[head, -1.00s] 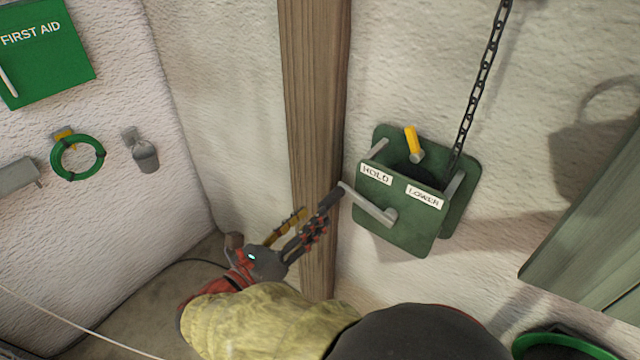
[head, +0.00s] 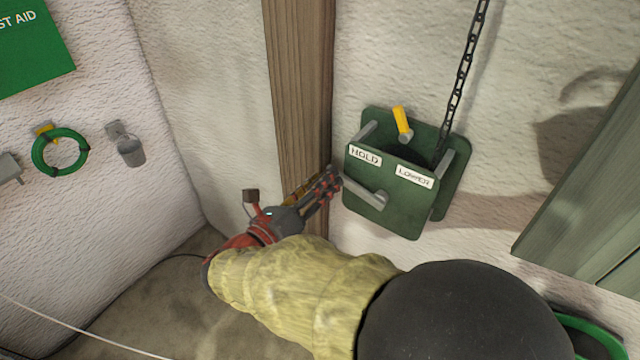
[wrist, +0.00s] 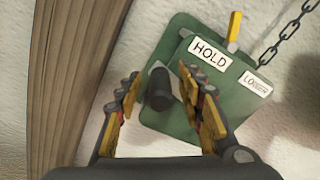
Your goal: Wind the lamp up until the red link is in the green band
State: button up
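The green winch box (head: 412,210) is fixed to the white wall, with labels HOLD (head: 365,156) and LOWER (head: 415,177). A yellow-tipped lever (head: 401,119) stands by the HOLD side. The grey crank arm (head: 362,192) points left from the box front. My gripper (head: 329,182) is at its outer end and hides the black grip in the head view. In the wrist view my gripper (wrist: 163,108) is open, with the black crank grip (wrist: 159,90) between its fingers; contact is not visible. The dark chain (head: 462,75) runs up from the box. Lamp, red link and green band are not in view.
A wooden post (head: 301,90) stands just left of the winch and close to my gripper. A green ring (head: 60,152) and a small grey bucket (head: 131,150) hang on the left wall. Grey-green boards (head: 590,205) are at the right.

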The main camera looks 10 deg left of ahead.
jog(key=c, duration=0.3)
grip_shut()
dwell(0.7)
